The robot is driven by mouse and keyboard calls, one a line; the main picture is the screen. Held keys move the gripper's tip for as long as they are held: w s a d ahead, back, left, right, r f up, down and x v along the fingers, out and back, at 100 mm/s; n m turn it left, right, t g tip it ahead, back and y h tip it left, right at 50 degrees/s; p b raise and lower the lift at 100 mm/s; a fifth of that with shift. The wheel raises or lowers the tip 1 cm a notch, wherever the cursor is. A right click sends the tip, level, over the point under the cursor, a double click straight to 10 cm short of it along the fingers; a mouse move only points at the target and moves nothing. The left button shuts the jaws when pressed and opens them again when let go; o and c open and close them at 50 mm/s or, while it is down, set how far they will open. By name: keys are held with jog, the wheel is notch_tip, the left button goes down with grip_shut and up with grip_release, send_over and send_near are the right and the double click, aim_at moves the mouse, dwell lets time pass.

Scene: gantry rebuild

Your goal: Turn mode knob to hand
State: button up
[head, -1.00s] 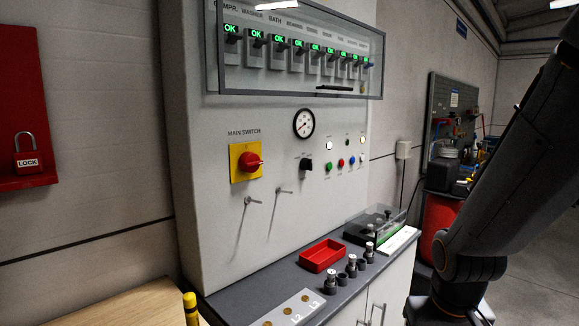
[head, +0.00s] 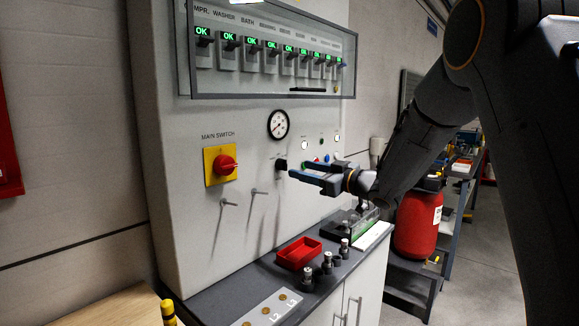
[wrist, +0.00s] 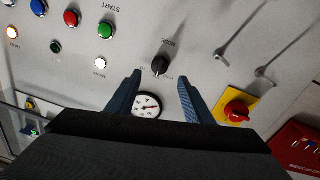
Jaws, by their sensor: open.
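The black mode knob (head: 281,164) is on the grey panel, below the round gauge and right of the main switch. It also shows in the wrist view (wrist: 160,65), with a "MODE" label beside it, ahead of my gripper and roughly between the lines of its fingers. My gripper (head: 306,173) is open and empty, with its blue fingers pointing at the panel near the knob. In the wrist view the two fingertips (wrist: 160,78) stand apart, and the knob lies beyond them, not visibly touched. The small position lettering is too blurred to read.
The red main switch (head: 224,165) on its yellow plate is left of the knob. Two metal levers (head: 257,193) stick out below. Coloured buttons (wrist: 72,18) lie beyond the knob. A glass-fronted breaker box (head: 270,95) juts out above. A red tray (head: 299,253) sits on the shelf below.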

aim_at(286, 165)
jog(key=p+x, duration=0.1)
jog(key=x, duration=0.6)
jog(key=shift+p, duration=0.4)
jog(key=shift+c, duration=0.2)
jog(key=c, duration=1)
